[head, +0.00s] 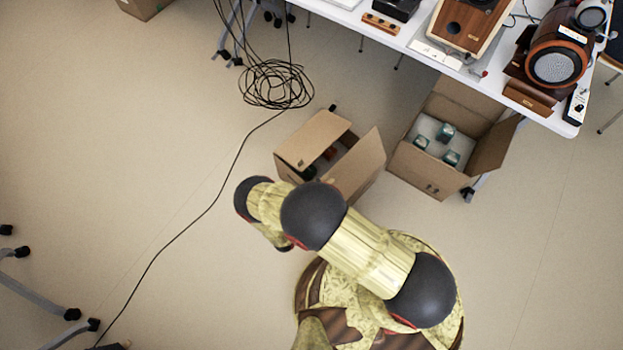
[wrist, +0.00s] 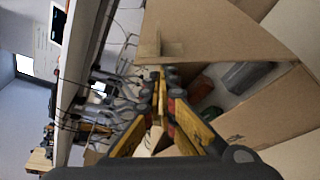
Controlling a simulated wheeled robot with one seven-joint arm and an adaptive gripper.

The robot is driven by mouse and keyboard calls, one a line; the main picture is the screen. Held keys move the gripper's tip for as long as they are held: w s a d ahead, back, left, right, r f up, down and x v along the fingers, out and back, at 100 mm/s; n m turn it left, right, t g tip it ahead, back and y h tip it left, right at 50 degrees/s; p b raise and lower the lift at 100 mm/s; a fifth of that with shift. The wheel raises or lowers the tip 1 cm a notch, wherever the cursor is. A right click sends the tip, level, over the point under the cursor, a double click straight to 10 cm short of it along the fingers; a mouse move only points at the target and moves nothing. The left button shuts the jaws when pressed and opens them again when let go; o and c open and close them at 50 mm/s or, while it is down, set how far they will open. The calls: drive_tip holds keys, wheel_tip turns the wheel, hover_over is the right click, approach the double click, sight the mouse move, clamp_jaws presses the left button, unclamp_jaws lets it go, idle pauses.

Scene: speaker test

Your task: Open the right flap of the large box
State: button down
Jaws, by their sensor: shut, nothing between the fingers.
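A brown cardboard box (head: 296,152) stands on the floor just beyond my arm in the head view. Its left flap lies partly over the top, and its right flap (head: 361,166) stands raised and tilted outward. Dark and reddish items show in the gap between. The wrist view shows cardboard panels (wrist: 215,32) close up, with red and green items inside. My gripper (wrist: 164,84) is shut and empty in the wrist view, its tips near a cardboard edge; contact cannot be told.
A second open box (head: 425,173) with several green items stands to the right, by the white table (head: 410,42) carrying speakers. A black cable coil (head: 275,84) lies behind the first box. Chair legs (head: 40,290) stand at lower left. The floor on the left is mostly clear.

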drive_tip(key=s+d+r+m+t, duration=0.2)
drive_tip(key=s+d+m, duration=0.4)
drive_tip(key=s+d, duration=0.3)
drive_tip(key=shift+s+d+r, duration=0.3)
drive_tip(key=shift+s+r, duration=0.4)
drive_tip(key=shift+s, duration=0.15)
drive_tip(key=shift+h, duration=0.3)
